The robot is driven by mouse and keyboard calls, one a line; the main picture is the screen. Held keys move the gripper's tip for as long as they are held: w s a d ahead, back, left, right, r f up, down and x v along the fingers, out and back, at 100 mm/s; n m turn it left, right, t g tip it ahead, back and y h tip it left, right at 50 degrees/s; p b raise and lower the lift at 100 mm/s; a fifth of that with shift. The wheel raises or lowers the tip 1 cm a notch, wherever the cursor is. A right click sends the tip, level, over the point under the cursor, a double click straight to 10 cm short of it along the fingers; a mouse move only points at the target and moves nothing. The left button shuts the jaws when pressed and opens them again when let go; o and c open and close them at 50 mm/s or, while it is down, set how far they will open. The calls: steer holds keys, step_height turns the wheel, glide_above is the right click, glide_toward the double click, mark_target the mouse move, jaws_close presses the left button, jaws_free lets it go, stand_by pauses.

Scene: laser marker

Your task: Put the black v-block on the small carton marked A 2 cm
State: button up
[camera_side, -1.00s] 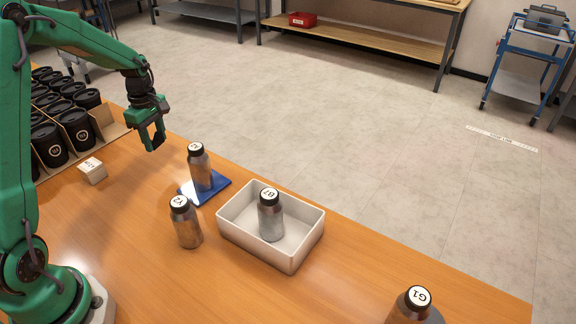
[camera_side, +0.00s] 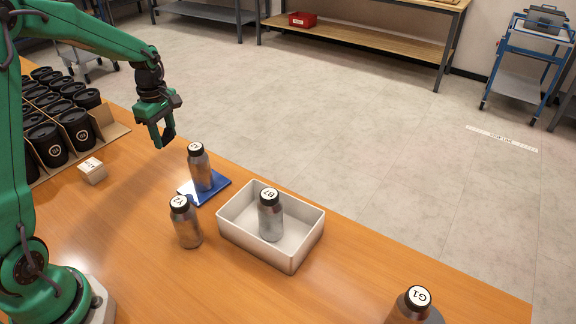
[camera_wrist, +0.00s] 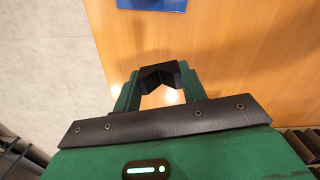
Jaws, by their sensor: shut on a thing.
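My gripper (camera_side: 160,138) hangs over the far left part of the wooden table, behind the bottle on the blue pad. It is shut on the black v-block (camera_wrist: 160,77), which sits between the green fingertips in the wrist view with its notch showing. In the side view the v-block (camera_side: 168,135) is a small dark piece at the fingertips, clear of the table. A small pale carton (camera_side: 92,171) stands on the table at the left, beside the box of black canisters. Its label is too small to read surely. Its top holds no object.
A metal bottle (camera_side: 200,168) stands on a blue pad (camera_side: 222,184). Another bottle (camera_side: 186,224) stands nearer. A white tray (camera_side: 304,240) holds a third bottle (camera_side: 270,214). Bottle G1 (camera_side: 414,306) is front right. A box of black canisters (camera_side: 108,131) lies far left.

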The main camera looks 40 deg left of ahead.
steer(key=shift+s+a+r, duration=0.2)
steer(key=shift+s+a, duration=0.1)
steer(key=shift+a, duration=0.1)
steer(key=s+a+r+n, duration=0.5)
steer(key=s+a+n, duration=0.1)
steer(key=s+a, duration=0.2)
steer(key=shift+s, duration=0.9)
steer(key=shift+a+f, duration=0.1)
steer(key=shift+a, duration=0.05)
glide_above(89, 164)
step_height(89, 164, down, 7)
steer(key=shift+r, duration=0.1)
steer(key=shift+f, duration=2.1)
steer(key=shift+f, duration=0.1)
